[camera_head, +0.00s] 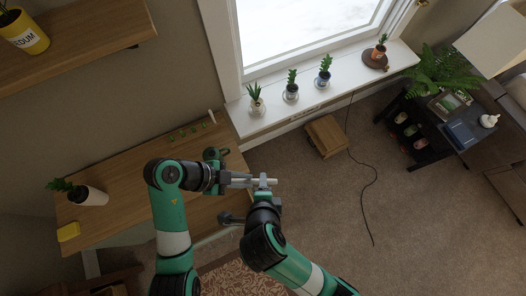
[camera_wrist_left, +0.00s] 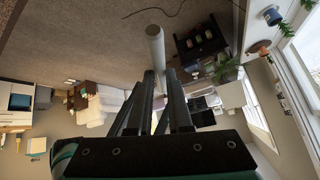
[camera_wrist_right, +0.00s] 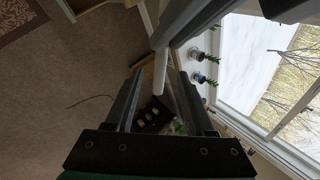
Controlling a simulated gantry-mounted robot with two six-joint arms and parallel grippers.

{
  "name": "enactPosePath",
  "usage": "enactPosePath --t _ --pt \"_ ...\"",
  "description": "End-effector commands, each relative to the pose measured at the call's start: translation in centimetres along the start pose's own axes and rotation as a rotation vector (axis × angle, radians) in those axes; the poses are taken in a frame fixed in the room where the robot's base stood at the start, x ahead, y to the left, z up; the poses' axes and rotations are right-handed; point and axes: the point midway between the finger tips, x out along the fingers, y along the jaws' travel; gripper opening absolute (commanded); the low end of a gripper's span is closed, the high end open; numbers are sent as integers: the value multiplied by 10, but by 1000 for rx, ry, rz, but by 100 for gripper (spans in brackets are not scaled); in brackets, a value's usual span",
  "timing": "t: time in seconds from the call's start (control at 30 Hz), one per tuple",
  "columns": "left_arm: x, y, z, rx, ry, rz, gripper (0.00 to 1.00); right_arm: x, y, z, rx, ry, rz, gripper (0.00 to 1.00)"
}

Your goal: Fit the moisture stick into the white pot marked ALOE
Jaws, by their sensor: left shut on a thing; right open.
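The moisture stick is a pale rod (camera_head: 272,181). My left gripper (camera_head: 248,182) is shut on it, and the rod points away from the fingers in the left wrist view (camera_wrist_left: 154,45). My right gripper (camera_head: 263,180) is open at the rod's free end. In the right wrist view the rod (camera_wrist_right: 160,72) shows between its spread fingers; contact cannot be told. A pale pot with a spiky plant (camera_head: 257,106) stands at the left end of the windowsill. A white pot (camera_head: 95,197) lies or leans on the wooden desk. No ALOE lettering is legible on either.
The windowsill (camera_head: 340,86) also holds two small potted plants (camera_head: 291,92) (camera_head: 323,80) and a terracotta pot (camera_head: 379,52). The desk (camera_head: 130,185) carries a yellow block (camera_head: 68,231) and small green items. A wooden box (camera_head: 326,136) and a cable lie on the carpet.

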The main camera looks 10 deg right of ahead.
Motion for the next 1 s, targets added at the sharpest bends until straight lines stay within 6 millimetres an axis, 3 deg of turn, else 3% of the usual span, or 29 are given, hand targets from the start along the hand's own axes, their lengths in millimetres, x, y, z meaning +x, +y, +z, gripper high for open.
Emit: enactPosePath --t 0.13,0.37,0.67,0.87,0.9,1.0 --pt "0 0 0 0 0 0 0 13 0 0 1 0 1 54" --pt "0 0 0 0 0 0 0 15 0 0 1 -1 0 54" --pt "0 0 0 0 0 0 0 14 0 0 1 -1 0 2" --pt "0 0 0 0 0 0 0 14 0 0 1 -1 0 0" --pt "0 0 0 0 0 0 23 14 0 0 1 -1 -1 0" --pt "0 0 0 0 0 0 41 14 0 0 1 -1 -1 0"
